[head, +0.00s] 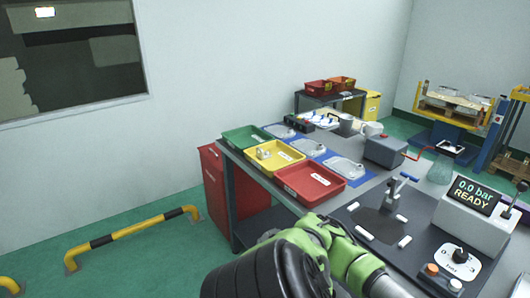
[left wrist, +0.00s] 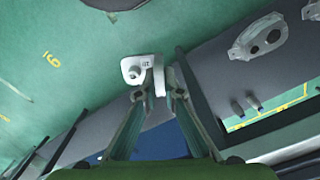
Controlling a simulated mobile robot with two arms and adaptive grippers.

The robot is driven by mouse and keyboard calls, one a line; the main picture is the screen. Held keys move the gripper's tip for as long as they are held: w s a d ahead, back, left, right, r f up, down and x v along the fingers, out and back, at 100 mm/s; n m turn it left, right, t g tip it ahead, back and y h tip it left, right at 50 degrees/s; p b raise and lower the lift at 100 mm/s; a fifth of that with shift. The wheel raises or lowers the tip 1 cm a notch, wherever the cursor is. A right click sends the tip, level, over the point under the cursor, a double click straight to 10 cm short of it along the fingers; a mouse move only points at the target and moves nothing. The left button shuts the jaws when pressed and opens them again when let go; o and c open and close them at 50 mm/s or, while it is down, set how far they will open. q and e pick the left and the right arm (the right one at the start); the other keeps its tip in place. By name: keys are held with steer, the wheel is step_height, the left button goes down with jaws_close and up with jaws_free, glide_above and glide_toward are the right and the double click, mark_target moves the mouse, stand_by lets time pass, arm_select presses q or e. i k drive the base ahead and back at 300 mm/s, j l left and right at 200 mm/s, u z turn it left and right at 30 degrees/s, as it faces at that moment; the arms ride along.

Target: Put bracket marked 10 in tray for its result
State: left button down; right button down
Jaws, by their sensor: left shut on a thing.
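My left gripper (left wrist: 156,95) is shut on a small pale metal bracket (left wrist: 134,70), held between the fingertips in the left wrist view. The bracket has a round boss, and a small dark mark on it is too small to read surely. In the head view my left arm comes up from the bottom; its fingertips and the bracket do not show there. A green tray (head: 240,143), a yellow tray (head: 287,155) and a red tray (head: 333,190) stand on the table's left side. The yellow tray holds a small pale casting (head: 263,153). My right gripper is not in view.
Several flat castings lie on blue mats right of the trays, one (head: 346,167) beside the red tray. A test station with a clamp (head: 395,188) and a display (head: 474,196) reading "0.0 bar READY" stands at the right. A yellow-black barrier (head: 130,235) is on the floor.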

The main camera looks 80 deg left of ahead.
mark_target(274, 158)
steer(key=k+j, duration=0.15)
steer(key=j, duration=0.3)
steer(key=k+j+u, duration=0.1)
steer(key=j, duration=0.4)
steer(key=k+j, duration=0.15)
steer(key=j, duration=0.3)
steer(key=k+j+u, duration=0.15)
steer(key=j, duration=0.35)
steer(key=k+j, duration=0.1)
steer(key=j, duration=0.4)
